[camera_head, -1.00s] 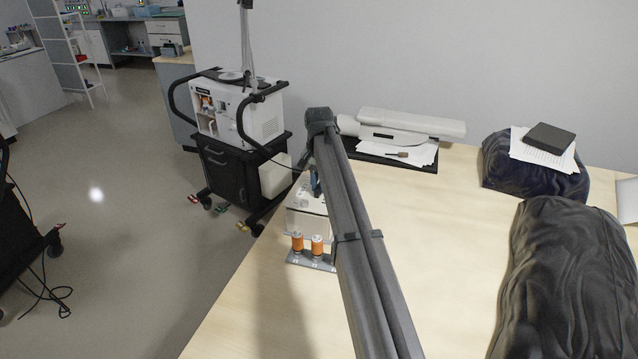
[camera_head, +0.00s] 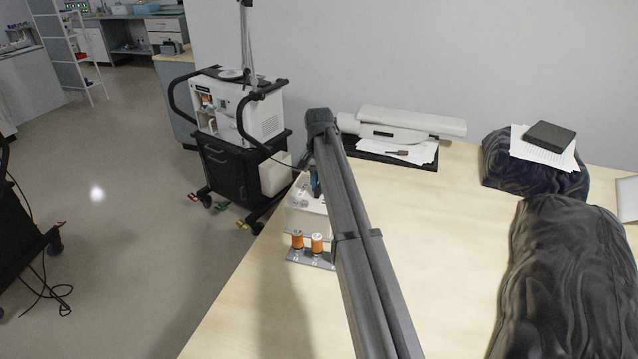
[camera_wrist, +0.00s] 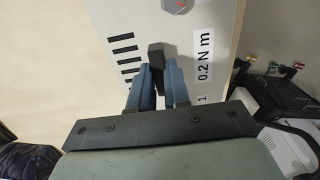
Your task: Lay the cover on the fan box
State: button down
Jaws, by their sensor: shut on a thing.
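The cover (camera_wrist: 205,40) is a pale cream plate with black slots and a printed "0.2 N m" label in the wrist view. My gripper (camera_wrist: 157,67) has blue fingers shut on the cover's black handle (camera_wrist: 155,52). A grey hexagonal part shows on the plate at the top edge. In the head view, my gripper (camera_head: 316,184) is at the top of the white fan box (camera_head: 303,222) near the table's left edge. My arm hides the box's right side. I cannot tell whether the cover fully touches the box.
Two orange cylinders (camera_head: 297,240) stand on a grey holder (camera_head: 310,259) just in front of the box. A ventilator (camera_head: 240,110) on a black cart is beyond the table's left edge. A white device (camera_head: 400,125) and papers lie behind. The table's middle is clear; dark draped forms (camera_head: 560,275) are right.

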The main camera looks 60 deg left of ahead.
jog(key=c, duration=1)
grip_release()
jog(key=shift+r, duration=0.1)
jog(key=shift+r, duration=3.45)
